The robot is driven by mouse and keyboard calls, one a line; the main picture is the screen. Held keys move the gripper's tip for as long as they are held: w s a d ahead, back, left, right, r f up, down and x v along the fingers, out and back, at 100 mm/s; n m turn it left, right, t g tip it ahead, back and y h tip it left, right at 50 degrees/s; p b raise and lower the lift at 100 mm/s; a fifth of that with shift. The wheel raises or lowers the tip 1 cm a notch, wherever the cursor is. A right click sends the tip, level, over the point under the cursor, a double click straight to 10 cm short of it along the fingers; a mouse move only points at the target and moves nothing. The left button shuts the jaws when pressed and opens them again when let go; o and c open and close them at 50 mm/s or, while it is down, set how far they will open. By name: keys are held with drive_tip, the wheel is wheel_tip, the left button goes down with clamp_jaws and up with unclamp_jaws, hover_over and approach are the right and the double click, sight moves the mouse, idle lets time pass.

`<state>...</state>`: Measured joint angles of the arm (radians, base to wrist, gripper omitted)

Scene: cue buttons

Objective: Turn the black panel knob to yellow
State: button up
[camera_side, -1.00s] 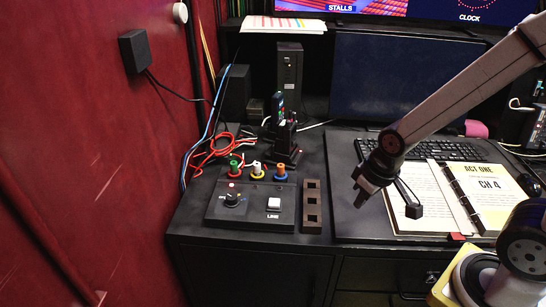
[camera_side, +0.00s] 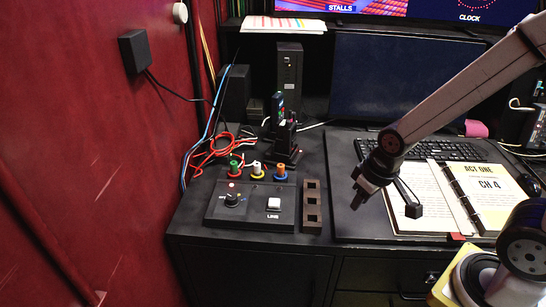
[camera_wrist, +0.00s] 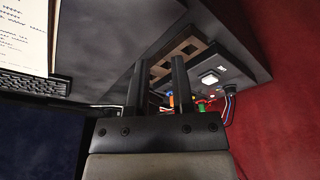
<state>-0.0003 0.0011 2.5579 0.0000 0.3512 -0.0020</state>
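The black panel (camera_side: 251,217) lies on the dark desk at the left in the side view. Its black knob (camera_side: 232,199) is at the panel's left, with a small pale mark on top; I cannot tell exactly where it points. A white square button (camera_side: 274,204) marked LINE is at the right. My gripper (camera_side: 361,198) hangs above the desk, well right of the panel and apart from it. In the wrist view its two fingers (camera_wrist: 157,85) are apart and empty; the knob does not show clearly there.
A dark strip with square holes (camera_side: 311,207) lies just right of the panel. Red and blue cables (camera_side: 207,150) and a small upright device (camera_side: 280,125) are behind it. An open binder (camera_side: 435,198) lies right of my gripper. The red wall is at the left.

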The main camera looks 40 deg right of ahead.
drive_tip(key=o, duration=0.4)
drive_tip(key=shift+w, duration=0.25)
drive_tip(key=shift+c, duration=0.2)
drive_tip(key=shift+o, duration=0.9)
drive_tip(key=shift+w+a+r+n, duration=0.1)
drive_tip(key=shift+w+a+n, duration=0.05)
drive_tip(key=shift+w+n, duration=0.2)
drive_tip(key=n+g, duration=0.3)
drive_tip(key=n, duration=1.2)
hover_over(232, 196)
drive_tip(key=shift+s+d+r+m, duration=0.25)
drive_tip(key=shift+s+d+r, duration=0.05)
drive_tip(key=shift+d+r, duration=0.15)
drive_tip(key=shift+w+a, duration=0.25)
drive_tip(key=shift+a, duration=0.2)
drive_tip(key=shift+f, duration=0.1)
drive_tip(key=shift+f, duration=3.85)
drive_tip(key=shift+c, duration=0.2)
